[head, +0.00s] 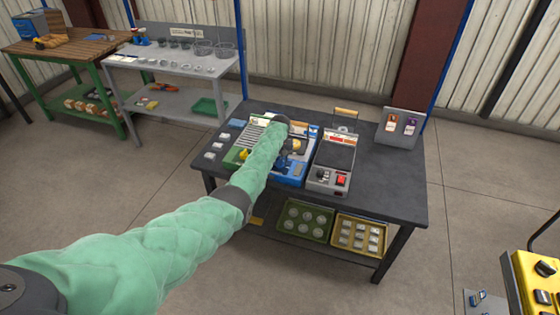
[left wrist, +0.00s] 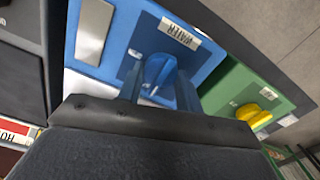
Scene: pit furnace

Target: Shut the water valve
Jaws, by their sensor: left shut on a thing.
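The water valve is a blue handle (left wrist: 158,72) on a blue panel (left wrist: 122,45), beside a white label reading WATER (left wrist: 180,35) in the left wrist view. My left gripper (left wrist: 158,90) is shut on the blue handle, with one finger on each side of it. In the head view the blue panel (head: 290,180) sits on the dark table, and my left arm reaches over it and hides part of it. The exact angle of the handle is hard to read. My right gripper is in neither view.
A green panel with a yellow handle (left wrist: 250,116) adjoins the blue one. A grey unit with a red switch (head: 341,180) stands to its right on the dark table (head: 395,190). A card stand (head: 400,127) is at the back right. A yellow control box (head: 530,285) is at lower right.

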